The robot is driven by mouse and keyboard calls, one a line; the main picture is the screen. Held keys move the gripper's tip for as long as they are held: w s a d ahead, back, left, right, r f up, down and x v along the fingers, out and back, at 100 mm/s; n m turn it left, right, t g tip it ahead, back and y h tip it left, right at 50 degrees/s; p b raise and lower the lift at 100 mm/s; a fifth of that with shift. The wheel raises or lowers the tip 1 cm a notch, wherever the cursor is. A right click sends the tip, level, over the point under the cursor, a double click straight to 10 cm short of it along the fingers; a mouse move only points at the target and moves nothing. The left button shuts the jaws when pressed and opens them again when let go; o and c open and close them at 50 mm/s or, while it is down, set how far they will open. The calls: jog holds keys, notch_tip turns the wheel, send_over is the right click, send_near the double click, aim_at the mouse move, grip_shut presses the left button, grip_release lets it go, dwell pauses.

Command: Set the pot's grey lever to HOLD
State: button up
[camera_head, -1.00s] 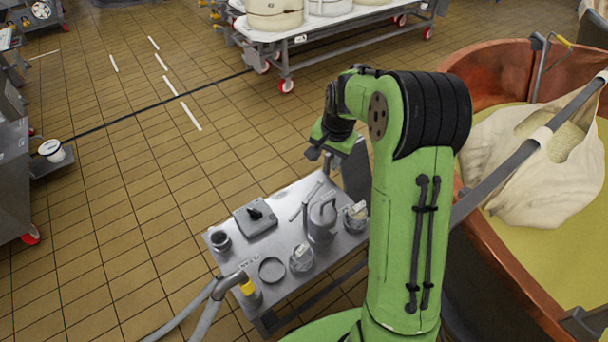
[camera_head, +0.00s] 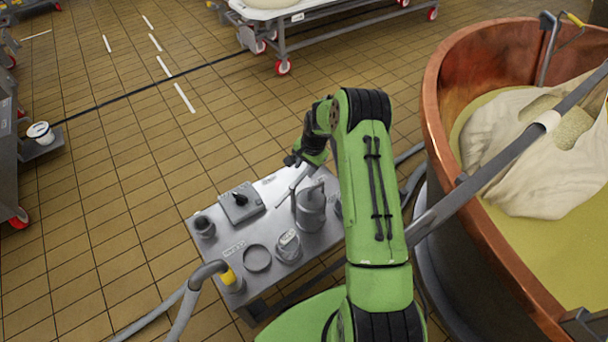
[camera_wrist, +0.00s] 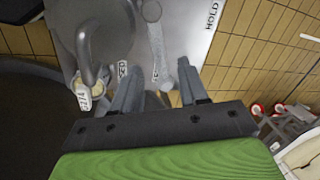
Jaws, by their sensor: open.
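The grey pot (camera_head: 311,208) with a curved handle stands on the steel table; its handle and rim also show at the upper left of the wrist view (camera_wrist: 104,38). A grey lever (camera_wrist: 157,42) with a rounded end lies beside the pot on the table top; in the head view it is a thin bar (camera_head: 292,187). A HOLD label (camera_wrist: 212,15) is printed right of the lever in the wrist view. My gripper (camera_wrist: 159,68) is open, its fingers either side of the lever's near end in the picture. I cannot tell whether they touch it. Other label text is partly hidden by the fingers.
The steel table (camera_head: 213,262) also bears a grey box with a black knob (camera_head: 241,202), a small cup (camera_head: 204,227), a ring (camera_head: 257,258), a labelled jar (camera_head: 288,246) and a hose (camera_head: 200,279). A copper vat (camera_head: 440,110) stands at the right.

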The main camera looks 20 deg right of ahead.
aim_at(303, 175)
jog(key=f, duration=0.3)
jog(key=shift+w+a+f, duration=0.15)
jog(key=shift+w, duration=0.15)
jog(key=shift+c, duration=0.2)
grip_shut()
